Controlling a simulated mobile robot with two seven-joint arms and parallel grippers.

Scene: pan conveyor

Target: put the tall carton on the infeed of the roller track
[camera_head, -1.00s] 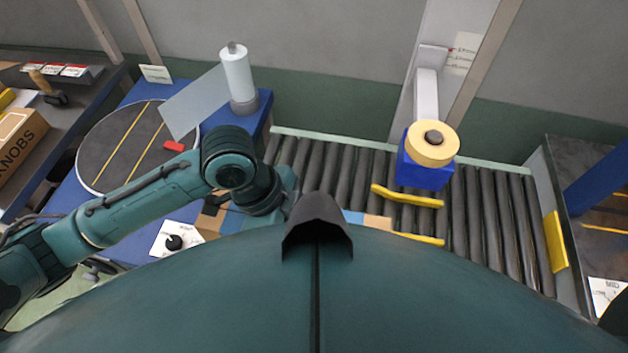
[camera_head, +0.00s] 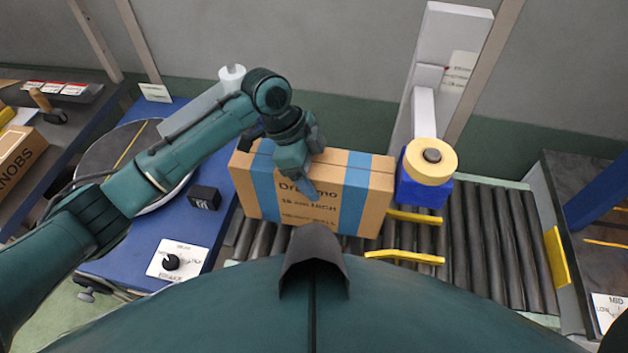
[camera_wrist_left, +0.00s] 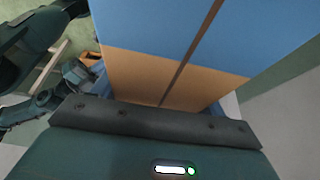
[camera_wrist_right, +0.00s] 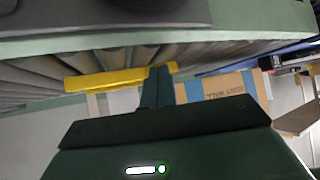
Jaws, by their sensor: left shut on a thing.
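The tall carton (camera_head: 268,205) is brown with two blue bands and print on its side. It is upright over the left end of the roller track (camera_head: 465,230). My left gripper (camera_head: 309,190) is shut on its upper part. The carton fills much of the left wrist view (camera_wrist_left: 150,75). I cannot tell whether its base touches the rollers. In the right wrist view my right gripper (camera_wrist_right: 157,75) is shut and empty near a yellow guide (camera_wrist_right: 110,78); the carton (camera_wrist_right: 225,87) shows beyond it.
Yellow guide bars (camera_head: 405,257) and a blue box with a yellow roll on top (camera_head: 430,165) stand just right of the carton. A blue table (camera_head: 200,225) with a dial panel (camera_head: 178,260) is on the left. The rollers farther right are clear.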

